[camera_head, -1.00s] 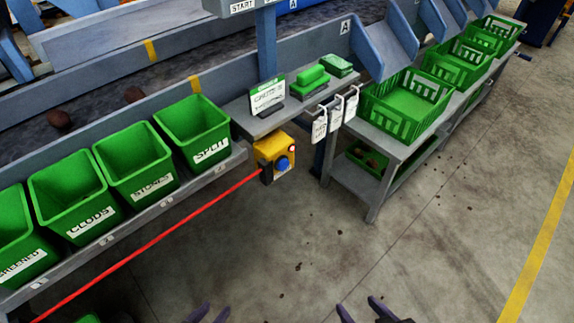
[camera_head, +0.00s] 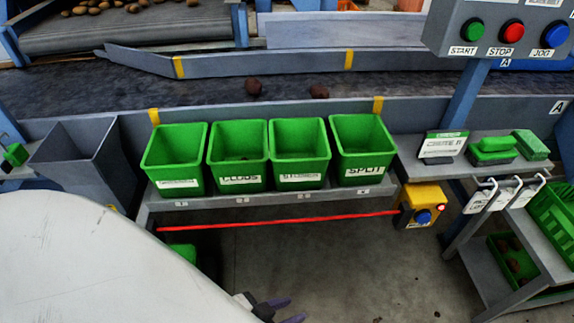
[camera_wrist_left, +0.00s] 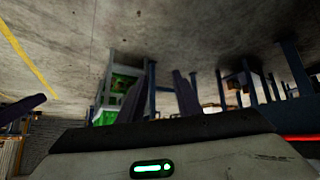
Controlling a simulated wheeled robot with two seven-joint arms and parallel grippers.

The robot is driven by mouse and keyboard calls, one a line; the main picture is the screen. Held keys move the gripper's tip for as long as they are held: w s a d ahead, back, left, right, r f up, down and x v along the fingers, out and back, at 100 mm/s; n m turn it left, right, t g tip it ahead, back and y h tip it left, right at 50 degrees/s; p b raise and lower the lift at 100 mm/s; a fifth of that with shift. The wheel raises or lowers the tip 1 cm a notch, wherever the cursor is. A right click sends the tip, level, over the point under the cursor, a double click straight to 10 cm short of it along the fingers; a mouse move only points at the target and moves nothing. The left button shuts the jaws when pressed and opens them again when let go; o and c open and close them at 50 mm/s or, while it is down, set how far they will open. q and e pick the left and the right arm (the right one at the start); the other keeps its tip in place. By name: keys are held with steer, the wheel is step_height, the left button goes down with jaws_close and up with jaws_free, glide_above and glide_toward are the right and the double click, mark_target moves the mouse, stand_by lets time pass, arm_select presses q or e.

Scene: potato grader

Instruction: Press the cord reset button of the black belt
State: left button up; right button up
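The yellow cord switch box (camera_head: 428,194) hangs under the shelf at the right end of the bin row. A blue button (camera_head: 423,216) is on its front, with a small red lamp (camera_head: 441,208) lit beside it. A red cord (camera_head: 300,219) runs from the box leftward below the bins. The black belt (camera_head: 215,88) lies behind the bins. My left gripper (camera_head: 284,310) shows at the bottom edge, well below and left of the box, with its fingers apart and empty. Its fingers (camera_wrist_left: 160,97) also show apart in the left wrist view. My right gripper is not in view.
Several green bins (camera_head: 237,173) stand on a grey ledge (camera_head: 270,196). A panel with START, STOP and JOG buttons (camera_head: 505,30) is at top right. Hooks with tags (camera_head: 500,195) hang right of the box. Floor below the cord is open.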

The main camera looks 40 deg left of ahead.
arm_select(q)
jaws_close()
steer(key=shift+s, duration=0.1)
stand_by(1.6)
